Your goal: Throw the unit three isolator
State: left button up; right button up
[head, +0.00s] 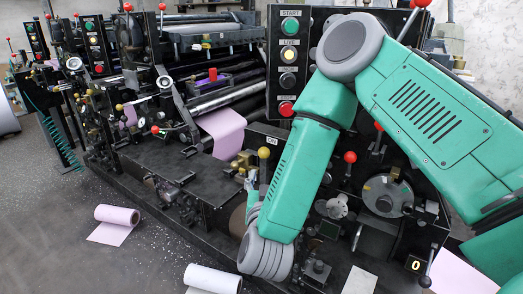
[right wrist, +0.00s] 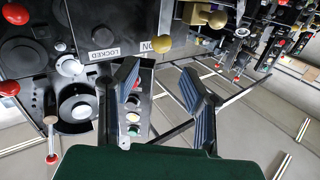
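A lever with a yellow ball knob (head: 264,153) stands beside an ON label on the dark machine, left of my right forearm; I cannot tell for certain that it is the unit three isolator. My right gripper (head: 250,182) is just below and left of this knob, partly hidden by my wrist. In the right wrist view, my right gripper (right wrist: 160,92) is open, with nothing between its fingers. A gold knob (right wrist: 217,19) shows beyond the fingertips, apart from them. My left gripper is not in view.
A panel of coloured buttons (head: 289,54) stands above the lever. Red-knobbed levers (head: 350,157) and a round dial (head: 383,194) lie right of my forearm. A pink roll (head: 117,215) and a white roll (head: 212,279) lie on the floor. The floor at left is mostly clear.

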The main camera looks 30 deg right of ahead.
aim_at(261, 155)
jog(key=x, duration=0.7)
jog(key=p+x, duration=0.1)
jog(key=x, duration=0.2)
jog(key=shift+w+a+r, duration=0.25)
jog(key=shift+w+r, duration=0.1)
jog(key=shift+w, duration=0.15)
jog(key=shift+w+d+f, duration=0.15)
jog(key=shift+w+d, duration=0.2)
jog(key=shift+d, duration=0.25)
jog(key=shift+d+f, duration=0.1)
jog(key=shift+d, duration=0.25)
jog(key=shift+a, duration=0.15)
grip_shut()
jog(key=shift+a, duration=0.15)
